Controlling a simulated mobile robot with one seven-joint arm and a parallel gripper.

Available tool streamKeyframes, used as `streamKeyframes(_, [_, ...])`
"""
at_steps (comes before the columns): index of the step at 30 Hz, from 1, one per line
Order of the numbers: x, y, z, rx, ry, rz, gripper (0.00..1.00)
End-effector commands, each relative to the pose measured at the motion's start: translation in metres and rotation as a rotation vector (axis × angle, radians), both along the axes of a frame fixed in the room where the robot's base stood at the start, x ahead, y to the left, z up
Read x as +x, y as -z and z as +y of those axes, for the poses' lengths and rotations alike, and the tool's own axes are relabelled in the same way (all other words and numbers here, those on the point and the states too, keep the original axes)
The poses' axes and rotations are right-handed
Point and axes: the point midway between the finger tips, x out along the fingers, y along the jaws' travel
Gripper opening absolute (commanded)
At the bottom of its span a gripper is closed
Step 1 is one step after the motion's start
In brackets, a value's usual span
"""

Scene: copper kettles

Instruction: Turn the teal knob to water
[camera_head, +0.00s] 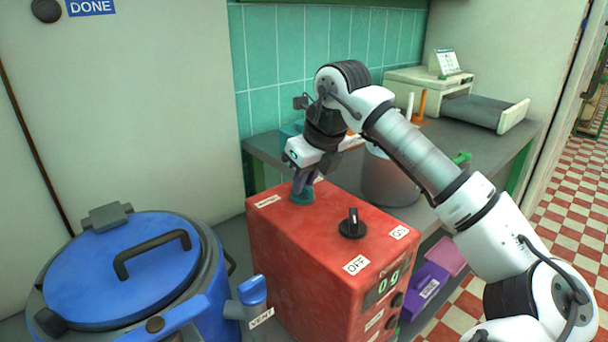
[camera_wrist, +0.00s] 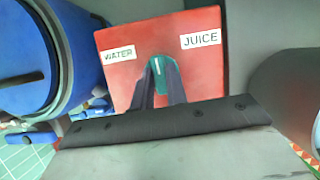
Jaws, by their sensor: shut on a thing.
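The teal knob (camera_head: 302,194) sits on top of the red box (camera_head: 285,235), near its back left. It also shows in the wrist view (camera_wrist: 166,76), with a white pointer line that stands almost straight up in that picture, between the WATER label (camera_wrist: 119,54) and the JUICE label (camera_wrist: 202,40). My gripper (camera_head: 306,180) points down at the knob and is shut on it. In the wrist view the two dark fingers (camera_wrist: 160,82) lie on either side of the knob and hide part of it.
A black knob (camera_head: 352,224) with OFF and ON labels sits on the same box, in front of my gripper. A blue-lidded kettle (camera_head: 160,255) stands at the left. A grey pot (camera_head: 388,183) stands behind the box at the right. Green tiles line the back wall.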

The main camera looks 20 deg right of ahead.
Motion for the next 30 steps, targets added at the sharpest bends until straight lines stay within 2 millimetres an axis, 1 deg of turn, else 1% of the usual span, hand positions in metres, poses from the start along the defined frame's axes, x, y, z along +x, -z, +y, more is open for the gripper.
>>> streamKeyframes(1, [0.0009,-0.0036,-0.0005,0.002,-0.043,-0.004,0.00])
streamKeyframes(12, [0.0024,-0.0038,-0.0021,0.002,-0.390,-0.004,0.00])
streamKeyframes(18, [0.0033,-0.0037,-0.0025,0.001,-0.548,-0.004,0.00])
streamKeyframes(24, [0.0038,-0.0026,-0.0028,0.001,-0.664,-0.004,0.00])
streamKeyframes(30, [0.0040,-0.0017,-0.0030,-0.001,-0.734,-0.004,0.00])
